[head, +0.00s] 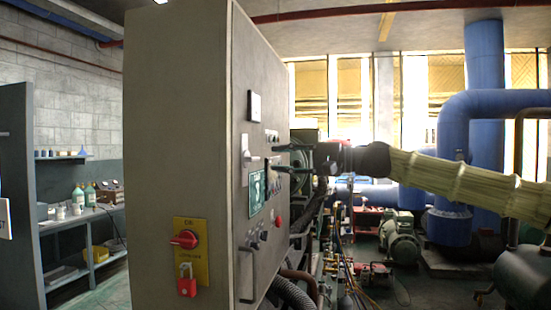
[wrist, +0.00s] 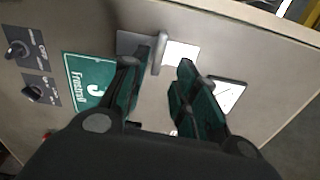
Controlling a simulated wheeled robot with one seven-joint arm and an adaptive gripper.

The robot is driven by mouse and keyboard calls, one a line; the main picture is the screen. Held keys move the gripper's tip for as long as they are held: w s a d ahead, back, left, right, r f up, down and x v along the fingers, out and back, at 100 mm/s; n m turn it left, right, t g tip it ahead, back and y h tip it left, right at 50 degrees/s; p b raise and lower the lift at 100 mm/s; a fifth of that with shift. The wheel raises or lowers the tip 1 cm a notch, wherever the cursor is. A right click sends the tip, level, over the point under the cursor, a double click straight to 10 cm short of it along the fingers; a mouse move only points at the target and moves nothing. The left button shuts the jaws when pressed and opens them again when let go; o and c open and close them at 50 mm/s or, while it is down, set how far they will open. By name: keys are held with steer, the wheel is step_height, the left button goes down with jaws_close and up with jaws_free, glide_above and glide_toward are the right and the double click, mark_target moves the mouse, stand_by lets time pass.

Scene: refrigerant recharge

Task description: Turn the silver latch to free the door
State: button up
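The silver latch (wrist: 161,52) sticks out from a small plate on the grey cabinet face, near its front edge. In the head view the latch (head: 245,148) stands roughly upright. My gripper (wrist: 168,64) is open, with its two dark green fingers apart and nothing held between them. In the wrist view the latch shows just beyond the fingertips, closer to the left one; I cannot tell whether they touch. In the head view my gripper (head: 278,158) reaches the panel from the right, to the right of the latch. The cabinet door (head: 251,70) looks shut.
A green sign (wrist: 88,78) and black knobs (wrist: 32,92) sit beside the latch. A red rotary switch (head: 185,239) and red padlock (head: 187,280) are on the cabinet's near side. A long handle (head: 245,277) is lower down. Hoses and pumps (head: 400,238) stand behind.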

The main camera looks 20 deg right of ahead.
steer(key=shift+p+v, duration=0.4)
steer(key=shift+v, duration=1.6)
